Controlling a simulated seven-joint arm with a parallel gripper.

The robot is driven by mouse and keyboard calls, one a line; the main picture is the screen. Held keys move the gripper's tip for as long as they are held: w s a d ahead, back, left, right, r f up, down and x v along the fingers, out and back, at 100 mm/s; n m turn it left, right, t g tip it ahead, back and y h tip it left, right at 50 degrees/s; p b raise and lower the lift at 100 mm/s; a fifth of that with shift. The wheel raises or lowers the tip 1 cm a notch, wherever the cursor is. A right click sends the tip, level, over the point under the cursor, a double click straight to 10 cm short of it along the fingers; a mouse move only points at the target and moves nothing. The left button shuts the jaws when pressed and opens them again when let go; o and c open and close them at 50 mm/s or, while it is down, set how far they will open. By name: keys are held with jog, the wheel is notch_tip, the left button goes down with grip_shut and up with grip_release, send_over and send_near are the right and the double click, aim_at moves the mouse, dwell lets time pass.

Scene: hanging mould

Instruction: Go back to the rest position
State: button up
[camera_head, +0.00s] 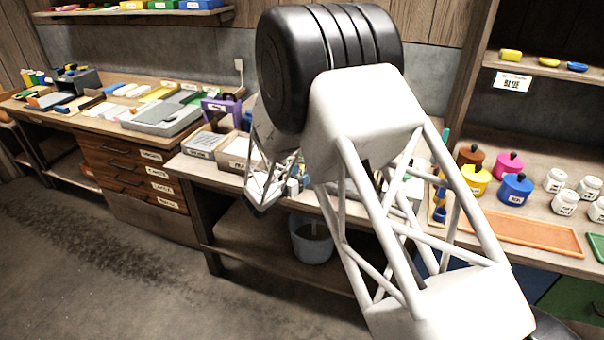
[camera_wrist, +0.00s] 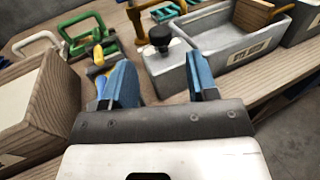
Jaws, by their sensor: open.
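My gripper (camera_wrist: 162,80) shows in the wrist view with its two blue fingers spread apart and nothing held between them. The fingers are above a wooden bench top. A grey metal box with a black knob (camera_wrist: 160,38) lies just beyond them, close to the right finger; whether they touch I cannot tell. In the head view my white arm reaches over the bench, and the fingertips are small and partly hidden by the arm. No marker of a rest position shows.
A wooden box (camera_wrist: 38,108) stands close on the left in the wrist view, and a grey tray (camera_wrist: 222,50) at the right. In the head view, several paint pots (camera_head: 515,190) and an orange tray (camera_head: 525,234) are at the right. A bucket (camera_head: 312,243) sits under the bench. The floor (camera_head: 110,265) is clear.

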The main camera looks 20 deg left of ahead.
jog(key=s+d+r+m+g+h, duration=0.1)
jog(key=d+r+m+g+h, duration=0.2)
jog(key=d+r, duration=0.5)
jog(key=s+d+r+m+g+h, duration=0.1)
jog(key=d+r+m+g, duration=0.3)
jog(key=d, duration=0.8)
jog(key=s+d+r+m+g, duration=0.25)
jog(key=s+d+m, duration=0.2)
jog(key=d, duration=0.35)
jog(key=s+d+r+m+g, duration=0.2)
jog(key=s+d+r+m, duration=0.25)
jog(key=d, duration=0.35)
jog(key=s+d+r+m+g+y, duration=0.2)
jog(key=s+d+m, duration=0.2)
jog(key=s+d, duration=0.3)
jog(key=s+d+r+m+g+y, duration=0.2)
jog(key=s+d+m+y, duration=0.15)
jog(key=s, duration=0.55)
jog(key=s+d+m+t+y, duration=0.1)
jog(key=s+d+m+y, duration=0.2)
jog(key=s, duration=1.5)
jog(key=shift+d+r+m+y, duration=0.3)
jog(key=shift+m+y, duration=0.85)
jog(key=shift+m, duration=1.5)
jog(key=shift+a+r+t, duration=0.1)
jog(key=shift+t, duration=0.15)
